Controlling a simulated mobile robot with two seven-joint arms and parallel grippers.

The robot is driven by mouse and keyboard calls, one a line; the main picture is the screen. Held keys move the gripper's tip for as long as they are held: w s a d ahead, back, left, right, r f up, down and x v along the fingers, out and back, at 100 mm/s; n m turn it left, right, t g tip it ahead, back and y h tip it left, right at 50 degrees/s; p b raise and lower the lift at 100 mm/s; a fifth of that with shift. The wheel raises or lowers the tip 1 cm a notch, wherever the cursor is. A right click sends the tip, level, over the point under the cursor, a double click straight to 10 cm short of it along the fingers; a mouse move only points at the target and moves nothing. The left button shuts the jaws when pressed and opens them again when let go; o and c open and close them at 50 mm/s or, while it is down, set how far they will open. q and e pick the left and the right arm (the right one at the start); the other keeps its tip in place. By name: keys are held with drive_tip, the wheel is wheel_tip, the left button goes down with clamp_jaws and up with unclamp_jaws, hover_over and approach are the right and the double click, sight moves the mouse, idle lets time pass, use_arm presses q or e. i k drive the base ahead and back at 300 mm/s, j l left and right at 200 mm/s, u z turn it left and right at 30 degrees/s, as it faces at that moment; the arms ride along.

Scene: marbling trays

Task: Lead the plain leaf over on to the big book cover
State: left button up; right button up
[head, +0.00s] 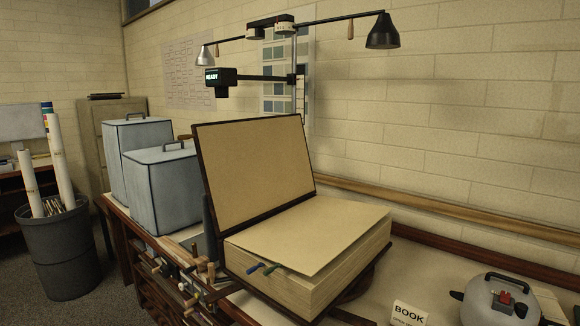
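The big book lies open on the bench. Its cover (255,172) leans up and back at the left, with a plain tan inner face inside a dark border. The plain leaf (318,232) lies on top of the thick page block (325,285) at the right, and its near edge stands slightly apart from the pages below. A blue tab (253,266) and a green tab (271,268) stick out at the block's front left. Neither of my grippers is in view.
A BOOK sign (408,314) and a rounded grey case (500,299) sit right of the book. Grey boxes (165,185) stand behind left. Wooden-handled tools (190,285) crowd the bench's left edge. A black lamp (382,32) and a READY display (213,76) hang above.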

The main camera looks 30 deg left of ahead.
sight(303, 238)
drive_tip(key=i+j+z, duration=0.1)
drive_tip(key=j+z, duration=0.2)
drive_tip(key=j, duration=0.6)
drive_tip(key=j+z, duration=0.35)
drive_tip(key=j, duration=1.3)
drive_tip(key=k+j, duration=0.1)
drive_tip(key=j, duration=0.65)
drive_tip(key=j+z, duration=0.1)
drive_tip(key=j, duration=0.65)
drive_tip(key=k+j, duration=0.1)
drive_tip(key=j, duration=0.6)
drive_tip(key=k+j, duration=0.1)
drive_tip(key=j, duration=0.65)
drive_tip(key=z, duration=0.05)
